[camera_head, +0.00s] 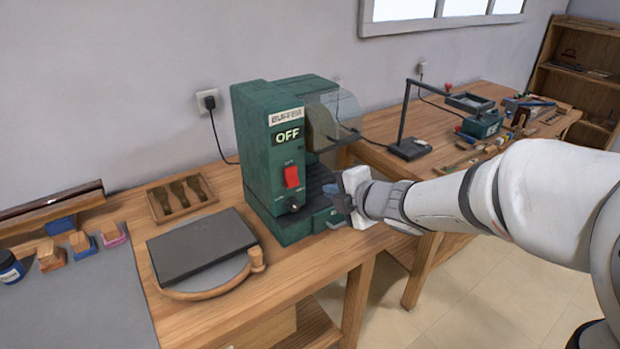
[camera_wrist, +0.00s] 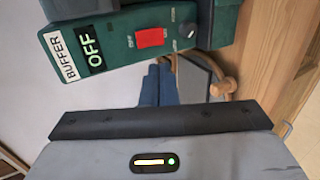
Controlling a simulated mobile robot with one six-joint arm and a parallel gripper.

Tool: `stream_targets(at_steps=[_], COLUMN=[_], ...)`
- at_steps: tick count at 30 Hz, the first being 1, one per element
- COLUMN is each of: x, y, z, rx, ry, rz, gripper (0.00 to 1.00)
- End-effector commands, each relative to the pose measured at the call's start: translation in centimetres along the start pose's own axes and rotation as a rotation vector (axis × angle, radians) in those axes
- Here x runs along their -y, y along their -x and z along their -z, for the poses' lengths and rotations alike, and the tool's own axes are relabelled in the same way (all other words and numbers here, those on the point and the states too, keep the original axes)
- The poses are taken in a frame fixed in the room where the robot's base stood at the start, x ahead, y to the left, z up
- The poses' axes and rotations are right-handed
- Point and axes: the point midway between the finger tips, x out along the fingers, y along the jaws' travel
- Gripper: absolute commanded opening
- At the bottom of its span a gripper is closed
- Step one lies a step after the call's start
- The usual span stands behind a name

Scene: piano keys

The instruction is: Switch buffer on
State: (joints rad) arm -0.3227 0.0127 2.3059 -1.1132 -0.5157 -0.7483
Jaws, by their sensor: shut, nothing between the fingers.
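The green buffer (camera_head: 262,150) stands on the wooden bench, with a label reading BUFFER and a display reading OFF (camera_head: 288,135). Its red rocker switch (camera_head: 291,177) sits on the front panel above a dark knob (camera_head: 293,204). In the wrist view the red switch (camera_wrist: 151,38) lies just beyond the fingertips, with the OFF display (camera_wrist: 89,48) to its left. My gripper (camera_head: 331,190) is shut and empty, to the right of the switch and apart from it in the head view. Its blue fingers (camera_wrist: 160,70) show close together in the wrist view.
A clear shield (camera_head: 340,112) juts from the buffer's right side. A dark slab (camera_head: 203,245) and a tray of tools (camera_head: 181,197) lie left of it. A black lamp (camera_head: 408,120) stands on the bench behind my arm.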

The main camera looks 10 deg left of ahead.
Motion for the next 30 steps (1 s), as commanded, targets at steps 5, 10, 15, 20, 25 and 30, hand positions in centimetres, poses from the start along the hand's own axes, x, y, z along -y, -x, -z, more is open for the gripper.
stream_targets(at_steps=[5,10,15,20,25,30], x=[-0.1,-0.1,0.0,0.1,0.1,0.0], y=[-0.2,-0.3,-1.4,-4.1,-7.7,-10.9], z=[0.6,0.8,0.9,1.0,1.1,1.2], rx=[-0.017,-0.02,-0.023,-0.024,-0.024,-0.024], ry=[0.015,0.015,0.016,0.015,0.015,0.015], rz=[-0.002,-0.001,0.0,0.001,0.002,0.001], gripper=[0.0,0.0,0.0,0.0,0.0,0.0])
